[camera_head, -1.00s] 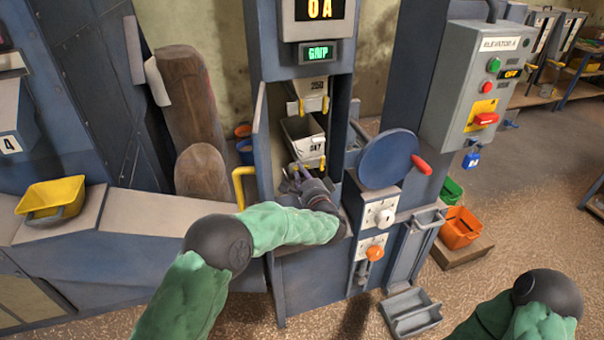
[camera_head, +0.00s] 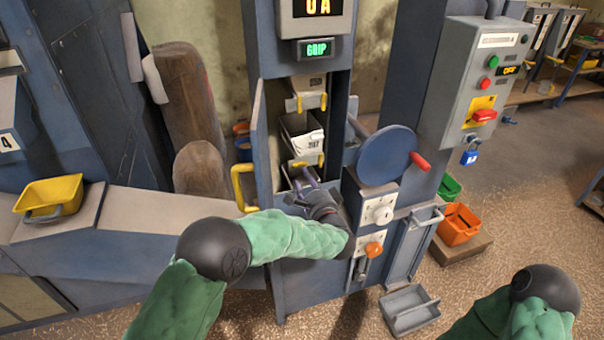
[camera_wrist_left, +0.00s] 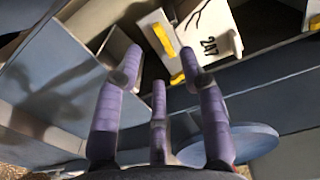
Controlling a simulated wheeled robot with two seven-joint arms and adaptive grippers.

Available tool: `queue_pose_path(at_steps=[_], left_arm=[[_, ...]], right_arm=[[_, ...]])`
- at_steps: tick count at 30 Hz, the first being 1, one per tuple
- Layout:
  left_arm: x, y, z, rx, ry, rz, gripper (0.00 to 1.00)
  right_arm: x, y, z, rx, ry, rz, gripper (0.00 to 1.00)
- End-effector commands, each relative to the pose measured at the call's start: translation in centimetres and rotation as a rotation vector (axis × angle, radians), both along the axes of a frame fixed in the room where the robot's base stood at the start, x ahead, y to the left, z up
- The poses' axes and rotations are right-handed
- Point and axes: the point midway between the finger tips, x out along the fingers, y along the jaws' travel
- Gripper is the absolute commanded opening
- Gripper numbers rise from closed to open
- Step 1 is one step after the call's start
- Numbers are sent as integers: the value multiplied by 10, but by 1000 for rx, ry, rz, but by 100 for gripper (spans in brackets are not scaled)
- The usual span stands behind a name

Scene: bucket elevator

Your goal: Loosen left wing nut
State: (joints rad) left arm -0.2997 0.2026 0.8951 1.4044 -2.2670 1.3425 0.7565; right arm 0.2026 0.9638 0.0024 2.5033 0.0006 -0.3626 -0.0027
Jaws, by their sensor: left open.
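A pale bucket marked 247 (camera_head: 301,135) hangs inside the open elevator leg, its mark also legible in the left wrist view (camera_wrist_left: 208,45). Small yellow fittings, possibly wing nuts, show at the bucket's lower edge in the head view. In the left wrist view, a larger yellow piece (camera_wrist_left: 163,40) and a smaller one (camera_wrist_left: 177,78) show beside the bucket. My left gripper (camera_wrist_left: 161,66) is open, its purple fingers spread and apart from both yellow pieces. In the head view my left gripper (camera_head: 303,180) is just below the bucket. My right gripper is out of the picture.
A blue disc (camera_head: 387,156) with a red handle stands right of the opening. A yellow handle (camera_head: 238,187) is on the open door at left. A grey control box (camera_head: 478,75) is farther right. A grey tray (camera_head: 408,310) lies on the floor.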

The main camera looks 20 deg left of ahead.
Motion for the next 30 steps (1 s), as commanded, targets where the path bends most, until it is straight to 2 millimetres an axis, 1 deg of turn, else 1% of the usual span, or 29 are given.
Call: queue_pose_path(at_steps=[1, 6, 12, 17, 30], left_arm=[[-9, -7, 0, 0, 0, -4, 41], [-33, -23, 0, 0, -1, -3, 41], [-49, -33, 0, 1, 1, -1, 41], [-52, -35, 0, 0, 0, 0, 41], [-52, -35, 0, 0, 0, 0, 41]], right_arm=[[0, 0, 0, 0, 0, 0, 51], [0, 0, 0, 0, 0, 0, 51], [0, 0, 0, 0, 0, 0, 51], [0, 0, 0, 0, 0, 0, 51], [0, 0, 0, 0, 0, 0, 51]])
